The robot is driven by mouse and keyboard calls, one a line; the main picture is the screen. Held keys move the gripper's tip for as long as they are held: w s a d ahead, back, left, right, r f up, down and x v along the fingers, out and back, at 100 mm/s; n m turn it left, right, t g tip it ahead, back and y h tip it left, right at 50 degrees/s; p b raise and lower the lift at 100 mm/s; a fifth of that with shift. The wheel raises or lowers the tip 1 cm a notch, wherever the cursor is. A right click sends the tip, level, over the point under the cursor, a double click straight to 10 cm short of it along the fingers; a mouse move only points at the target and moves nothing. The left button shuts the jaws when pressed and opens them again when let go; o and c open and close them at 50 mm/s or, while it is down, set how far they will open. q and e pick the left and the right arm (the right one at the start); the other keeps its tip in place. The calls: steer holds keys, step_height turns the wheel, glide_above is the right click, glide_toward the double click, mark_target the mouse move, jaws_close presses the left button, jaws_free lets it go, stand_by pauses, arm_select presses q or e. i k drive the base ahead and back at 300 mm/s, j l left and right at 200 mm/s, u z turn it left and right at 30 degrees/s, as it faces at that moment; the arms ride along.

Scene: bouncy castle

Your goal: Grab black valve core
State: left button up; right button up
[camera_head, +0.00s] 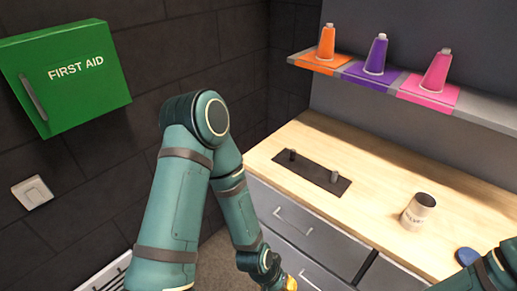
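A flat black plate (312,172) lies on the wooden counter, with two small dark upright pieces on it. One dark piece (292,154) stands at its left end and the other (334,176) near its right end. Either could be the black valve core; I cannot tell which. My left arm reaches down in front of the drawers, and its wrist end is at the bottom edge, below and left of the plate. A small yellow part shows there, but the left fingers are not clearly visible. My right arm enters at the lower right, its gripper out of view.
A beige cup (418,211) with lettering stands on the counter to the right. A blue object (467,256) is close to my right arm. Counter between plate and cup is clear.

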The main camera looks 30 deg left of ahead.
mark_target(292, 151)
steer(key=j+u, duration=0.1)
steer(key=u, duration=0.4)
steer(key=i+j+z, duration=0.1)
steer(key=z, duration=1.7)
steer(key=k+j+z, duration=0.1)
steer(key=j, duration=0.35)
steer(key=k+j, duration=0.1)
steer(key=j, duration=0.3)
steer(key=z, duration=0.05)
